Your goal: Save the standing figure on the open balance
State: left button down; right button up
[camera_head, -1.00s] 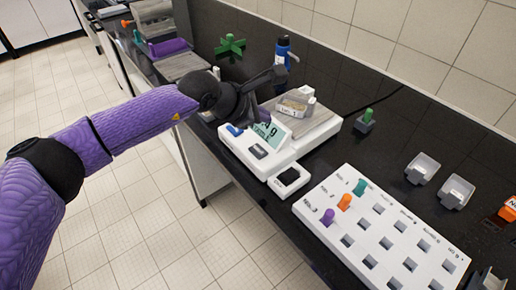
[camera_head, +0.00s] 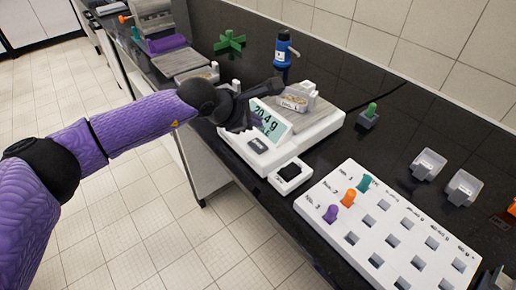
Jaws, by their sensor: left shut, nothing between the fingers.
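The balance (camera_head: 322,128) is white and stands on the dark bench. Its tilted display (camera_head: 268,118) reads 20.4 g, with smaller lettering below partly covered. A small labelled tray (camera_head: 293,103) holding light brown material sits on its pan. A dark grey key (camera_head: 258,145) shows on the front panel. My left gripper (camera_head: 241,127) is shut and empty, low over the left part of that panel. It hides the panel's left end, and I cannot tell whether it touches. My right gripper is not in view.
A white block with a black square (camera_head: 290,172) lies in front of the balance. A white rack (camera_head: 350,235) with coloured plugs stands at the front right. A blue bottle (camera_head: 283,50) and green cross-shaped piece (camera_head: 230,42) stand behind.

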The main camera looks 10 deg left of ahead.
aim_at(261, 141)
pick_arm(q)
notch_tip(261, 141, down, 4)
jog(key=shift+f+b, duration=0.1)
jog(key=shift+b, duration=1.05)
dwell(1.0)
jog(key=shift+f+b, duration=0.3)
jog(key=shift+f, duration=0.05)
jog(key=shift+f+b, duration=0.35)
jog(key=shift+f, duration=0.1)
dwell(0.5)
jog(key=shift+r+p, duration=0.6)
jog(key=shift+r, duration=0.3)
jog(key=shift+r+p, duration=1.65)
jog(key=shift+r, duration=0.95)
jog(key=shift+f, duration=0.1)
